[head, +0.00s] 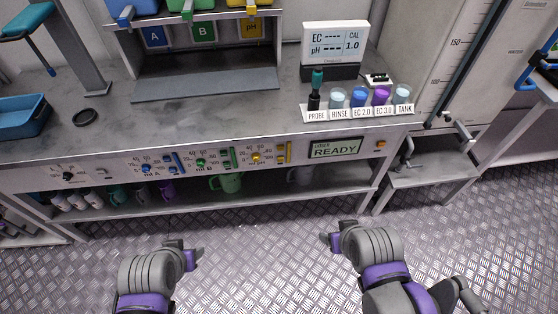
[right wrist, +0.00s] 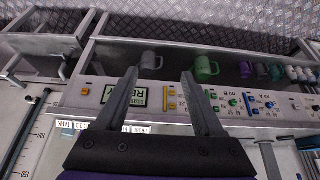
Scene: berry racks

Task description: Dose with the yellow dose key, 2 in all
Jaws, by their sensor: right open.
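The doser panel (head: 110,168) runs along the bench front. Its yellow section has a round yellow dial (head: 256,157) with two upright yellow bars (head: 285,152) to its right; which bar is the dose key I cannot tell. The bars also show in the right wrist view (right wrist: 172,102), between the fingers. The doser display (head: 335,150) reads READY. My right gripper (head: 335,233) is open and empty, in front of and apart from the panel; its two fingers also show in the right wrist view (right wrist: 160,73). My left gripper (head: 188,252) is apart from the panel; its opening is unclear.
Blue (head: 146,168) and green (head: 200,162) dials with bars sit left of the yellow section. An orange button (head: 381,144) is right of the display. Mugs stand on the shelf (head: 265,197) below. Labelled cups (head: 381,96) and a meter (head: 335,43) stand on the bench.

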